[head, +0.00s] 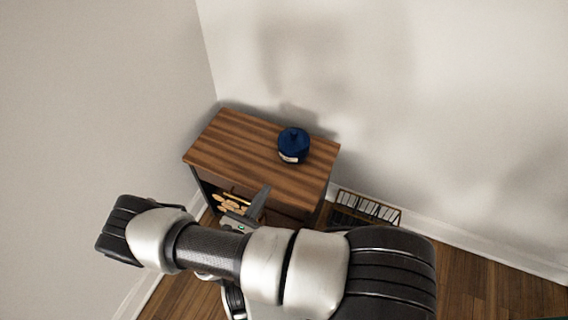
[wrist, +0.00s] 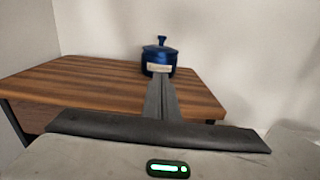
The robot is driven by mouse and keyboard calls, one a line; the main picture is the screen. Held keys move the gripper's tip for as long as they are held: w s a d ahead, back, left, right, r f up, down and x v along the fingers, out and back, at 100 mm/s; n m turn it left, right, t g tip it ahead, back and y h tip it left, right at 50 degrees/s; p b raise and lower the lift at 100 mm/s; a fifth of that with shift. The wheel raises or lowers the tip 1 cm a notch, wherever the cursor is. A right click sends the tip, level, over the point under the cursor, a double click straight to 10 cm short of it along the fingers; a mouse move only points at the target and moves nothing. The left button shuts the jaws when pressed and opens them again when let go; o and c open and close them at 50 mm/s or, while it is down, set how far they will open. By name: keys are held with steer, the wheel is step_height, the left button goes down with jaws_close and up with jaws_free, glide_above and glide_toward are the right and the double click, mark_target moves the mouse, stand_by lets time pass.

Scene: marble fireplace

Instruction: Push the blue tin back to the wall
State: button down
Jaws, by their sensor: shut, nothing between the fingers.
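The blue tin (head: 293,145) is a dark blue round pot with a lid knob and a pale label. It stands upright on the wooden cabinet top (head: 235,143), toward the back right, with a strip of wood between it and the wall. It also shows in the wrist view (wrist: 159,57), straight beyond my fingers. My gripper (head: 262,194) is shut and empty. In the head view it is at the front edge of the cabinet, apart from the tin. In the wrist view the fingers (wrist: 161,80) point at the tin and overlap its lower front; contact cannot be told.
The white wall (head: 330,60) stands behind the cabinet, and another wall (head: 90,110) is at left. Tan items (head: 228,203) lie on a shelf below the top. A dark wire rack (head: 365,207) stands on the floor at right. The left part of the top is clear.

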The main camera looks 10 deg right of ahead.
steer(key=f, duration=0.1)
steer(key=b, duration=0.2)
glide_toward(286, 155)
steer(key=x, duration=0.6)
steer(key=shift+w+d+r, duration=0.15)
